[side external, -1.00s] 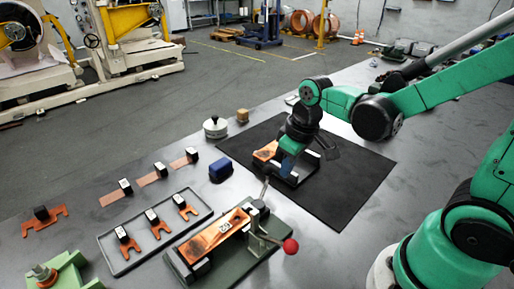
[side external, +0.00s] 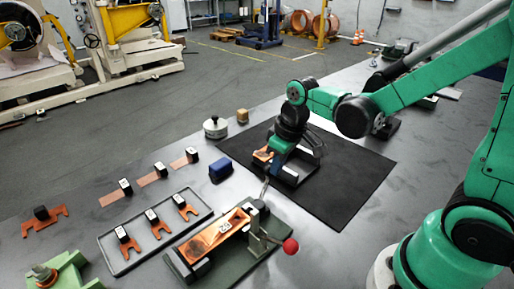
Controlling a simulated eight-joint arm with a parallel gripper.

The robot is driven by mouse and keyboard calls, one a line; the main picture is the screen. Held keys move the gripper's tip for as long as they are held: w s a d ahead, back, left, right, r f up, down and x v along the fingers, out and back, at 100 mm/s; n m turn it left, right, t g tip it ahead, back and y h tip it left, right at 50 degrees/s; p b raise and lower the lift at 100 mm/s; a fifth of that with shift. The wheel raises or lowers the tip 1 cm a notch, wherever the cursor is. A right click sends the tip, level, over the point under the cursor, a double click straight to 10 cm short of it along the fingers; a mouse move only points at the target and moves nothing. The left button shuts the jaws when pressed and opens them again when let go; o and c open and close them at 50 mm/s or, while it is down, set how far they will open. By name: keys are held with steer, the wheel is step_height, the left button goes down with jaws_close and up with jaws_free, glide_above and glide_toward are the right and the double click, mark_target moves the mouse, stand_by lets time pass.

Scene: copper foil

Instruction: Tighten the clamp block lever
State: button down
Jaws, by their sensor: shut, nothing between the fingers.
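A dark block fixture (side external: 299,170) with a copper piece (side external: 263,155) at its left end sits on the black mat. I take it for the clamp block, but its lever cannot be made out clearly behind my wrist. My gripper (side external: 272,162) points down over the left part of this fixture, close to the copper piece. It is shut and empty, and its fingertips are partly lost against the dark parts. Whether it touches the fixture cannot be told.
A green-based fixture (side external: 247,268) holding a copper strip (side external: 217,234) stands in front, with a red-knobbed lever (side external: 290,246). A blue block (side external: 220,171), a white round pot (side external: 215,127) and a tray (side external: 118,265) of copper pieces lie left. The mat's right side (side external: 355,180) is clear.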

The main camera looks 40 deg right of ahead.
steer(key=shift+w+n, duration=0.2)
steer(key=shift+n, duration=0.1)
steer(key=shift+w+a+n+y, duration=0.3)
steer(key=shift+w+n, duration=0.35)
steer(key=shift+n, duration=0.55)
steer(key=n, duration=0.1)
steer(key=w+n, duration=0.1)
steer(key=shift+w+a+n+g+y, duration=0.2)
steer(key=shift+a+n+g+y, duration=0.1)
steer(key=shift+a, duration=0.1)
steer(key=n, duration=0.1)
steer(key=w+a+n, duration=0.1)
steer(key=n, duration=0.1)
steer(key=a+n, duration=0.1)
steer(key=shift+w+a+n+g+y, duration=0.1)
steer(key=shift+w+n+g+y, duration=0.2)
steer(key=shift+n+g, duration=0.1)
steer(key=shift+w+a, duration=0.15)
steer(key=shift+a, duration=0.25)
steer(key=s+d+r, duration=0.2)
steer(key=d+r, duration=0.3)
steer(key=r, duration=0.6)
steer(key=shift+d+r, duration=0.2)
